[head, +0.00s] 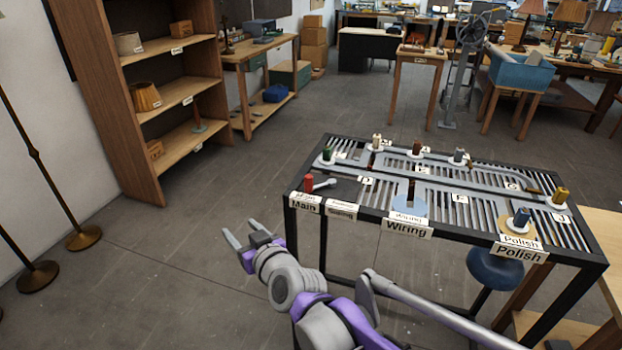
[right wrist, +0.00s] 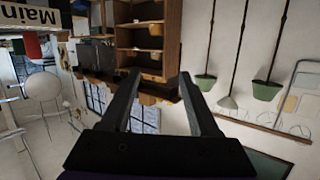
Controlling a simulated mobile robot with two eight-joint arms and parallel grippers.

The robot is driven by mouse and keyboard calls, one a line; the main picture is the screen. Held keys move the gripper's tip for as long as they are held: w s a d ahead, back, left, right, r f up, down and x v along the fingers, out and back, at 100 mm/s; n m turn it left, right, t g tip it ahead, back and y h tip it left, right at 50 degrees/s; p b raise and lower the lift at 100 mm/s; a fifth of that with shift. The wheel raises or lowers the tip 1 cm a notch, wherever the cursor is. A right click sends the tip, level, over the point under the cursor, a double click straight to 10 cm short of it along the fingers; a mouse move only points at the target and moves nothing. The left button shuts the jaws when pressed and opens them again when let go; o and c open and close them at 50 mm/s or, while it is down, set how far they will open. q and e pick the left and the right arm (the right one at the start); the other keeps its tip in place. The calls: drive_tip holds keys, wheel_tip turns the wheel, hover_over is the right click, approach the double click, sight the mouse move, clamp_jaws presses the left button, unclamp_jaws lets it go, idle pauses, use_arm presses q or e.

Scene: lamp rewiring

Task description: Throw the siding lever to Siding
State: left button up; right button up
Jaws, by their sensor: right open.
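The siding lever, with a red grip (head: 308,183) and a grey rod with a pale knob (head: 324,184) beside it, is at the left end of the slatted rail table (head: 455,268). A "Main" label (head: 305,203) is on the table's front edge below it. Which part is the lever handle is hard to tell. My right gripper (head: 238,226) is open and empty, in the air left of the table and apart from the lever. Its open fingers also show in the right wrist view (right wrist: 158,73). The left gripper is out of view.
Small coloured pegs on discs stand along the table's tracks, with "Wiring" (head: 408,228) and "Polish" (head: 520,251) labels in front. A wooden shelf (head: 140,90) is at the back left. A blue stool (head: 495,268) is under the table. Open floor lies left of the table.

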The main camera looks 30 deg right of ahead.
drive_tip(key=w+d+r+m+t+h, duration=0.3)
drive_tip(key=w+d+r+m+h, duration=0.1)
drive_tip(key=w+d+h, duration=0.25)
drive_tip(key=w+d+f+m+g+h+b, duration=0.2)
drive_tip(key=d+f+m+g+h, duration=0.65)
drive_tip(key=d+h, duration=0.2)
drive_tip(key=shift+g, duration=0.35)
drive_tip(key=x, duration=0.7)
drive_tip(key=r+p+x, duration=0.1)
drive_tip(key=x, duration=0.3)
drive_tip(key=shift+w+a, duration=0.15)
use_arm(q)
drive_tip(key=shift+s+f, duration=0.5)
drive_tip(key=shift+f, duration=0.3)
use_arm(e)
clamp_jaws()
